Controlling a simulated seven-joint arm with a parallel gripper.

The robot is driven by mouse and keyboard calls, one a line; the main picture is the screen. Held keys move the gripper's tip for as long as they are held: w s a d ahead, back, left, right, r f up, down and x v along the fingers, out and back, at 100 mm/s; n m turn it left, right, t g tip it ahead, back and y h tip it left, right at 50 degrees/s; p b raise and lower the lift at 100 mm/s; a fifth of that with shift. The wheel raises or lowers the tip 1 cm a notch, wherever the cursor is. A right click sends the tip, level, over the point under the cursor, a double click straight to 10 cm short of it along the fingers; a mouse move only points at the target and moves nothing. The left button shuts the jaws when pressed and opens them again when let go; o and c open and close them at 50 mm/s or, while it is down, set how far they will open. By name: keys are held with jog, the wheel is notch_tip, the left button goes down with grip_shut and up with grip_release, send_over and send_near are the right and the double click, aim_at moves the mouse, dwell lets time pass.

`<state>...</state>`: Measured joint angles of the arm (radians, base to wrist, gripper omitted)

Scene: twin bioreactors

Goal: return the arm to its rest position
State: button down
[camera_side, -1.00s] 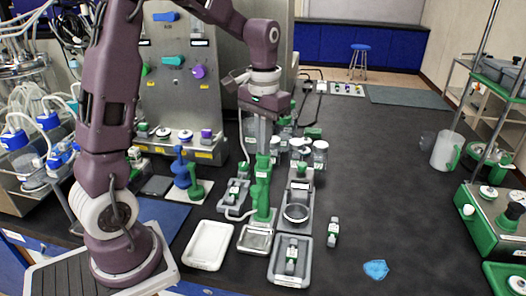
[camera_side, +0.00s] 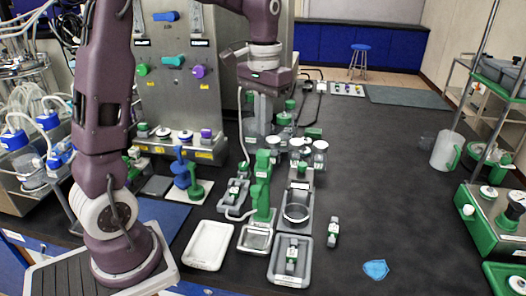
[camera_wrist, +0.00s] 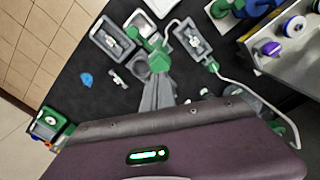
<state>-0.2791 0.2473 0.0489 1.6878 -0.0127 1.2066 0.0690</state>
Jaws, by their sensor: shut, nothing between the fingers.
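My gripper (camera_side: 261,128) points down above the middle of the dark bench, with its grey fingers shut and empty. It is over the back of a green upright fixture (camera_side: 262,185) on a small tray, with a visible gap in the side view. In the wrist view, my gripper (camera_wrist: 157,98) shows as a narrow grey shape pointing at the green fixture (camera_wrist: 158,60). Whether the fingertips overlap the fixture in depth is hard to tell.
A white tray (camera_side: 191,258) and a grey tray (camera_side: 270,276) holding a green-and-white clamp are at the front. Several lidded jars (camera_side: 320,150) stand close behind. A control panel (camera_side: 215,100) rises at left. The bench right of a blue piece (camera_side: 375,269) is fairly clear.

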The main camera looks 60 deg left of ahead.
notch_tip(320, 180, up, 3)
jog(key=shift+f, duration=0.1)
jog(key=s+d+m+t, duration=0.1)
jog(key=s+d, duration=0.4)
jog(key=s, duration=0.5)
jog(key=s+d+f+m+t, duration=0.1)
jog(key=s+d+t, duration=0.3)
jog(key=s, duration=0.5)
jog(key=shift+s+d+m+t, duration=0.35)
jog(key=shift+d+m, duration=0.15)
jog(key=shift+d, duration=0.55)
